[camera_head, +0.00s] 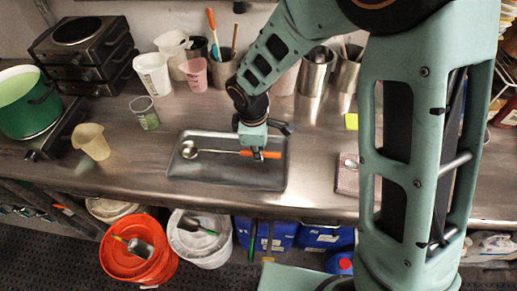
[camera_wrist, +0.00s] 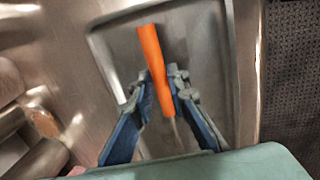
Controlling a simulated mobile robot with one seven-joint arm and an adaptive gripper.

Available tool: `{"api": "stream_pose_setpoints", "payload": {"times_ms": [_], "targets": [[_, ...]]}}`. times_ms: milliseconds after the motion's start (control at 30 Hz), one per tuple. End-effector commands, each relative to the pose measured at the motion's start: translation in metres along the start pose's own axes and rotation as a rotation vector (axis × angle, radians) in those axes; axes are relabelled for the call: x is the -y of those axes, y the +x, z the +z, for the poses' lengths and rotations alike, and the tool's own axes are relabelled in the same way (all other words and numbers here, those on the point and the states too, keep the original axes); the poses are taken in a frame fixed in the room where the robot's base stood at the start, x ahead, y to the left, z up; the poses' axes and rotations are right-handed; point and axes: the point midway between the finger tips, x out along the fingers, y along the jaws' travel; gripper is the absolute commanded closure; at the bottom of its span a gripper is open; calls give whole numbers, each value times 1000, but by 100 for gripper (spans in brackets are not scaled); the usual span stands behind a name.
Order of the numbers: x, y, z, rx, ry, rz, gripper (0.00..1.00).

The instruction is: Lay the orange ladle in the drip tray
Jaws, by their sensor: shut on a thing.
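The orange ladle (camera_head: 213,151) has a metal bowl at the left, a thin metal shaft and an orange handle at the right. Its handle (camera_wrist: 157,65) fills the middle of the wrist view. The dark grey drip tray (camera_head: 226,178) lies on the steel counter, and the ladle is over it with its whole length inside the rim as seen from the head. My gripper (camera_head: 259,154) is shut on the ladle at its handle; the fingers (camera_wrist: 161,97) sit on both sides of it in the wrist view. I cannot tell whether the ladle touches the tray floor.
Cups and metal canisters (camera_head: 315,72) holding tools stand behind the tray. A beige cup (camera_head: 91,141) and a clear green cup (camera_head: 145,113) stand to its left. A small board (camera_head: 347,178) lies to its right. An orange bucket (camera_head: 138,262) is below the counter edge.

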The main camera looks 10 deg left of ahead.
Motion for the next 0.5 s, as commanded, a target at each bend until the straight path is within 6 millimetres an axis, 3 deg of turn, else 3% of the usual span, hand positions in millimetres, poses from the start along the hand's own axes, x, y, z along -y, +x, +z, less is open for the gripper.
{"api": "stream_pose_setpoints", "payload": {"times_ms": [33, 67, 233, 500], "targets": [[0, 0, 0, 0, 0, 0, 100], [0, 0, 0, 0, 0, 0, 84], [0, 0, 0, 0, 0, 0, 65], [0, 0, 0, 0, 0, 0, 65]]}}
